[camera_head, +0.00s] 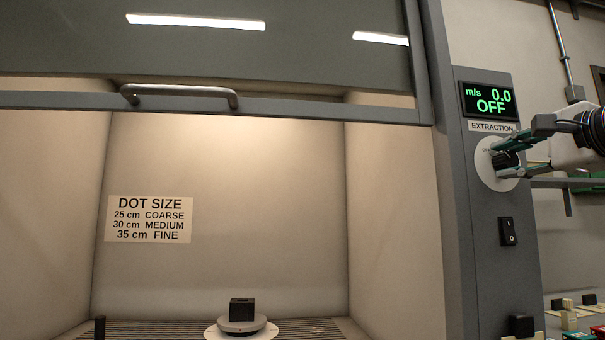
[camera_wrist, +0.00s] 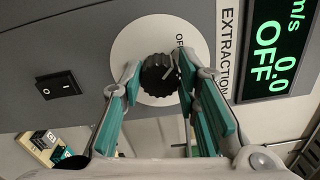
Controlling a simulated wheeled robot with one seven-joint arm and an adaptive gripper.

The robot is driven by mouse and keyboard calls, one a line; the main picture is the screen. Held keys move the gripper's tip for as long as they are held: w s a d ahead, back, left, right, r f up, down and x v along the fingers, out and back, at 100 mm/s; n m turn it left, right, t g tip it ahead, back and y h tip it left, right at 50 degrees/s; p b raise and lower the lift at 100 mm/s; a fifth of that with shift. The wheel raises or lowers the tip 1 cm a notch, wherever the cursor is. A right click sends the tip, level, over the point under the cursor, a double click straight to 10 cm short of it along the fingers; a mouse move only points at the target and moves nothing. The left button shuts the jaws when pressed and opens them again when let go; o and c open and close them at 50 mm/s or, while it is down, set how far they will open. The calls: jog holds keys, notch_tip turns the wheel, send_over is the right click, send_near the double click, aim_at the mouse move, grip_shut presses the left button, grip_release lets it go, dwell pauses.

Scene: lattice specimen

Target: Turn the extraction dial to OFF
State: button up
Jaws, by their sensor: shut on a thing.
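The extraction dial is a black knurled knob (camera_wrist: 160,75) on a round white plate, which also shows in the head view (camera_head: 486,172). My gripper (camera_wrist: 158,84) is shut on the knob, one finger on each side of it, and it reaches in from the right in the head view (camera_head: 505,157). The knob's light pointer line is turned toward the printed word at the plate's edge, which is partly cut off and starts with OF. The display (camera_head: 489,101) above reads m/s 0.0 and OFF in green; it also shows in the wrist view (camera_wrist: 272,50).
A black rocker switch (camera_head: 507,231) sits below the dial on the grey post. Left is the fume hood with its raised sash and handle (camera_head: 180,97). A black block (camera_head: 242,309) on a round stand is inside. Small items lie on a bench at lower right.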

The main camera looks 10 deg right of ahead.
jog(key=o, duration=1.2)
jog(key=s, duration=1.2)
jog(key=shift+d, duration=0.2)
